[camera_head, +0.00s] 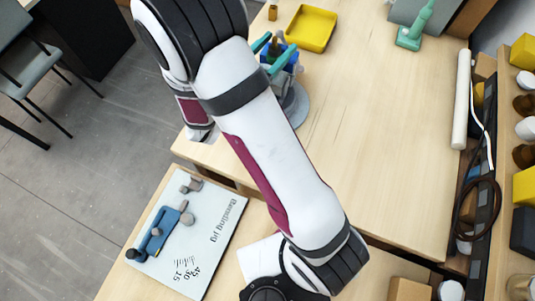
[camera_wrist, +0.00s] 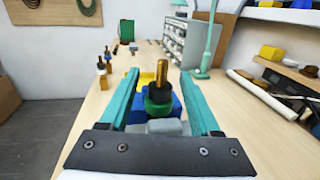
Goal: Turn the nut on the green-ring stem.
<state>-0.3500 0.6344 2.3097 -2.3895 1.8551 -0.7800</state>
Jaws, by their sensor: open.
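The stem (camera_wrist: 161,72) stands upright in the wrist view, a brass rod with a wide dark collar (camera_wrist: 157,93) low on it. I cannot tell clearly whether this collar is the nut. The green ring (camera_wrist: 158,109) sits just below, against a blue block (camera_wrist: 175,106). My gripper (camera_wrist: 160,75) is open, with one teal finger on each side of the stem and a visible gap to both. Its fingers also show in the head view (camera_head: 273,52), over the blue block (camera_head: 281,60). My arm partly hides the fixture there.
A yellow tray (camera_head: 312,29) lies just behind the fixture. A teal lamp (camera_head: 415,28) stands farther right, and a white tube (camera_head: 462,98) lies by the right edge. Small bottles (camera_wrist: 104,72) stand to the left in the wrist view. The tabletop right of the fixture is clear.

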